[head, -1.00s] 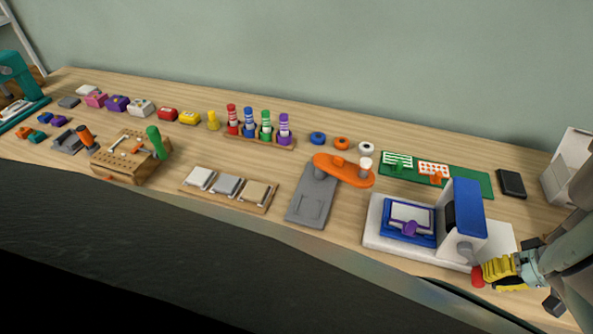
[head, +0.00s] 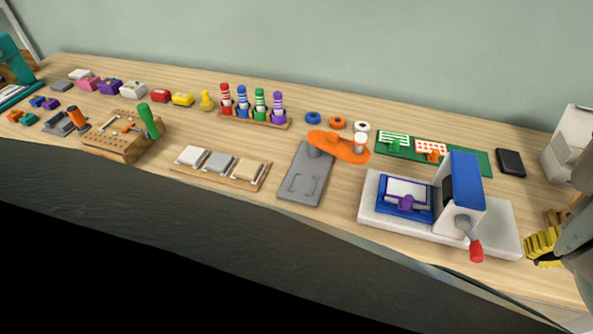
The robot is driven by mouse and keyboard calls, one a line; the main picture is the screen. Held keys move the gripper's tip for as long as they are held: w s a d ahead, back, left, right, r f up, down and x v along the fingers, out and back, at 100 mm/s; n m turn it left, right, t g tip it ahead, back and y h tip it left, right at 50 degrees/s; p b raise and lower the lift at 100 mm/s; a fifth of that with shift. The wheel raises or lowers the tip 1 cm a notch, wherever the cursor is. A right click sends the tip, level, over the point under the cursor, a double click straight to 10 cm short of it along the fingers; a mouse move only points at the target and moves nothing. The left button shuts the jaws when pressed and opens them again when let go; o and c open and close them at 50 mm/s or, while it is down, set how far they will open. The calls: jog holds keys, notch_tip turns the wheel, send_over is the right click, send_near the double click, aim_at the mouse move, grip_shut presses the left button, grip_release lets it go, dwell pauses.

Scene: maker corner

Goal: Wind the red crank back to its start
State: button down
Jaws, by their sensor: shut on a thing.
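The red crank handle (head: 476,252) hangs at the end of a short grey crank arm (head: 464,227) on the near side of a white and blue machine (head: 463,190). The crank points down and slightly right, over the front edge of the machine's white base (head: 400,224). A blue frame (head: 385,209) with a pale plate and a purple piece lies on the base, left of the upright housing. My gripper (head: 540,246), with yellow ribbed fingers, is at the right, clear of the red handle by a gap. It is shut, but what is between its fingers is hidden.
A grey plate (head: 305,183) with an orange arm (head: 336,147) lies left of the machine. A green board (head: 468,157) and a black box (head: 510,162) are behind it. A pale cabinet (head: 566,146) stands at the right. The table's front edge runs close below the crank.

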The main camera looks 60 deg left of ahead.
jog(key=w+d+r+b, duration=0.2)
jog(key=w+d+b, duration=0.1)
jog(key=b, duration=0.9)
jog(key=shift+w+d+r+b, duration=0.2)
jog(key=shift+d+r+b, duration=0.1)
jog(key=shift+d, duration=0.4)
